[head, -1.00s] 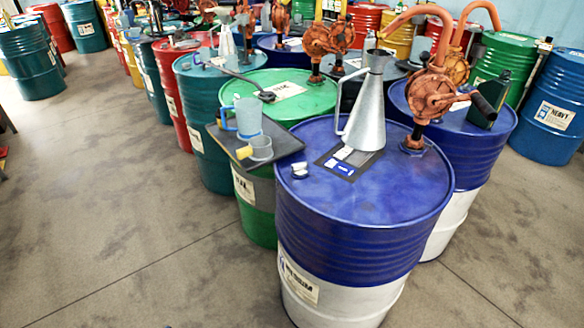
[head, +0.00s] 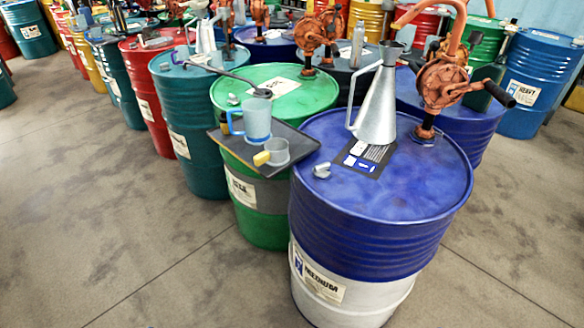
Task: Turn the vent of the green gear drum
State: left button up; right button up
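The green drum (head: 246,165) stands in the middle of the head view, with a paper label on its side that I cannot read clearly. A white sheet (head: 276,87) lies on its lid. A small grey fitting (head: 233,99), perhaps the vent, sits at the lid's left edge; its position is too small to tell. A long dark-handled tool (head: 222,73) reaches over the lid from the left, its round end near the sheet. A red pump (head: 314,38) stands at the drum's back right. Neither of my grippers is in view.
A dark tray (head: 226,143) juts out at the green drum's front, holding a blue-handled jug (head: 257,119) and a grey cup (head: 277,152). A blue-and-white drum (head: 375,245) with a metal funnel can (head: 376,112) stands at front right. Open floor (head: 100,220) lies at the left.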

aim_at(234, 100)
jog(key=i+j+u, duration=0.2)
jog(key=i+j, duration=0.15)
jog(key=j, duration=0.2)
jog(key=i+j+u, duration=0.25)
jog(key=i+j, duration=0.15)
jog(key=j, duration=0.1)
